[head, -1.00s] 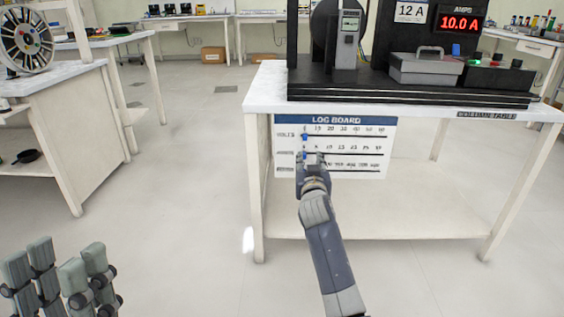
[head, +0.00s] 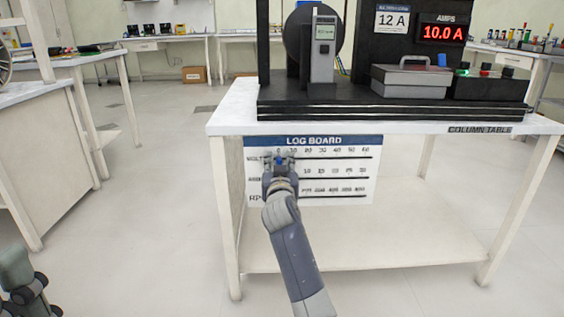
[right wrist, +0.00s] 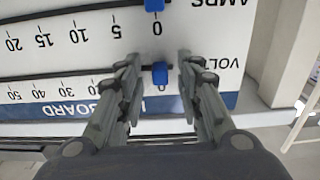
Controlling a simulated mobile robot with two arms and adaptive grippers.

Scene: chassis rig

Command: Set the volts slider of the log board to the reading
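The log board (head: 340,190) hangs below the front edge of the column table and has volts, amps and RPM scales. It shows upside down in the right wrist view (right wrist: 60,45). The blue volts slider (right wrist: 160,72) stands at the 0 end of its track. My right gripper (right wrist: 158,60) is open, with one finger on each side of this slider and gaps showing. In the head view the right gripper (head: 280,163) covers the left ends of the scales. My left gripper (head: 22,290) is only partly in view at the lower left corner.
The blue amps slider (right wrist: 154,5) is at 0. On the column table (head: 235,118) stand a grey meter (head: 323,45) with an unreadable small screen, a grey lidded box (head: 410,80), a 12 A plate (head: 393,18) and an amps display (head: 442,32) reading 10.0 A.

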